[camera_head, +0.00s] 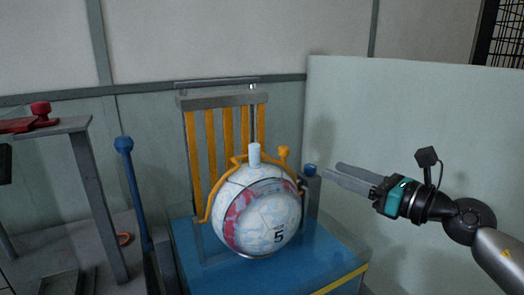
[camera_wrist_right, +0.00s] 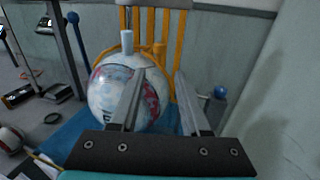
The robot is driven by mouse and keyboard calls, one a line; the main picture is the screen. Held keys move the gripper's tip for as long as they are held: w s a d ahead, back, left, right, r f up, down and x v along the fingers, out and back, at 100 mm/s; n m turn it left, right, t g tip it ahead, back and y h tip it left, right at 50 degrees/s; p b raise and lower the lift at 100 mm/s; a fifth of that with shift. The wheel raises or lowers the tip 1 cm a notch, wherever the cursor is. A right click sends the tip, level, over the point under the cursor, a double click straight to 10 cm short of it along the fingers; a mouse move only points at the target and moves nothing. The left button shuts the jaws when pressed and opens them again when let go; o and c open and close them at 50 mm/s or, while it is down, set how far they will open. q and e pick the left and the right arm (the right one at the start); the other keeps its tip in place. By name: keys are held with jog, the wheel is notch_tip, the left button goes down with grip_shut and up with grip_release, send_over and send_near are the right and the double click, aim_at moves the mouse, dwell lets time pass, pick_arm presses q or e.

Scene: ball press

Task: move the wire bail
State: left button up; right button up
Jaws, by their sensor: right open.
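The orange wire bail (camera_head: 234,160) arches over the top of a white, blue and pink ball marked 5 (camera_head: 265,215). One bail leg runs down the ball's left side, and an orange knob (camera_head: 284,153) stands at its upper right. A pale cylinder (camera_head: 254,154) stands at the ball's top. My right gripper (camera_head: 331,171) is open and empty, right of the ball and apart from the bail. In the right wrist view the ball (camera_wrist_right: 112,95) shows left of and partly behind the near finger. My left gripper is out of view.
The ball sits on a blue base (camera_head: 335,255) before an orange-slatted frame (camera_head: 196,150). A blue-knobbed lever (camera_head: 124,145) stands left, a blue knob (camera_head: 310,169) right. A grey stand (camera_head: 75,124) with a red part is farther left. A pale panel (camera_head: 420,110) closes the right side.

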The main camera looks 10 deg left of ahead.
aim_at(288, 152)
jog(key=b+x, duration=0.2)
jog(key=x, duration=1.2)
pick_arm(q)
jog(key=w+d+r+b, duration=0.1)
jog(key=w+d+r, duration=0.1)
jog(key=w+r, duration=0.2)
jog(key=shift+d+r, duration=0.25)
pick_arm(e)
jog(key=shift+x, duration=0.85)
grip_shut()
